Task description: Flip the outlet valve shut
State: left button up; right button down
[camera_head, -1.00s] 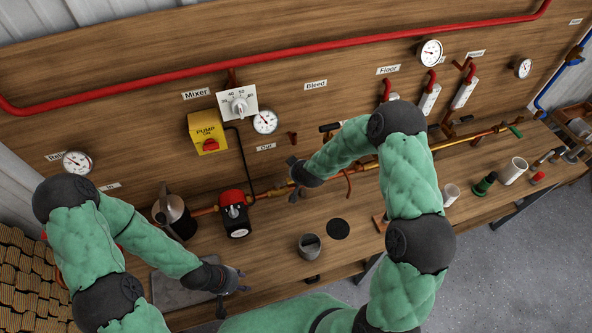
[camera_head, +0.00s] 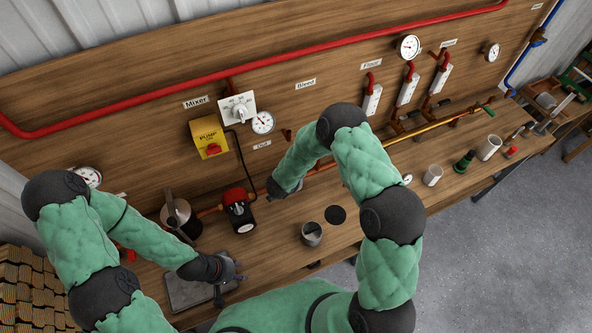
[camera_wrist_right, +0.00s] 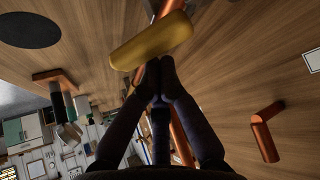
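A yellow valve handle (camera_wrist_right: 150,42) lies across the copper pipe (camera_wrist_right: 164,8) in the right wrist view; I take it for the outlet valve. My right gripper (camera_wrist_right: 159,66) has its fingertips together at the handle's near edge; whether they touch it I cannot tell. In the head view my right gripper (camera_head: 271,188) is beside the pipe, just right of the red and black pump (camera_head: 238,210), below the "Out" label (camera_head: 262,145). The handle is not clear there. My left gripper (camera_head: 230,276) is open and empty above the front left of the bench.
A metal jug (camera_head: 176,212) stands left of the pump. A grey cup (camera_head: 312,234) and a black disc (camera_head: 335,214) are in front of the pipe. A copper elbow (camera_wrist_right: 265,130) sticks out right of my right gripper.

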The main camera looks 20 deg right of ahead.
jog(key=s+a+m+g+p, duration=0.1)
jog(key=s+m+g+h, duration=0.1)
jog(key=m, duration=0.1)
jog(key=shift+a+m+h+p, duration=0.3)
jog(key=shift+a+p, duration=0.05)
jog(key=shift+p, duration=0.05)
jog(key=shift+s+a+m+g+h+p, duration=0.2)
jog(key=shift+s+a+m+g+p, duration=0.2)
jog(key=shift+s+a+m, duration=0.25)
jog(key=shift+s+a+m+g+h+p, duration=0.2)
jog(key=shift+s+a+m+g+p, duration=0.15)
jog(key=shift+a+m, duration=0.5)
jog(key=shift+a, duration=0.15)
notch_tip(320, 180, up, 8)
jog(key=a, duration=0.2)
jog(key=shift+s, duration=0.15)
jog(key=shift+f, duration=0.2)
dwell(0.3)
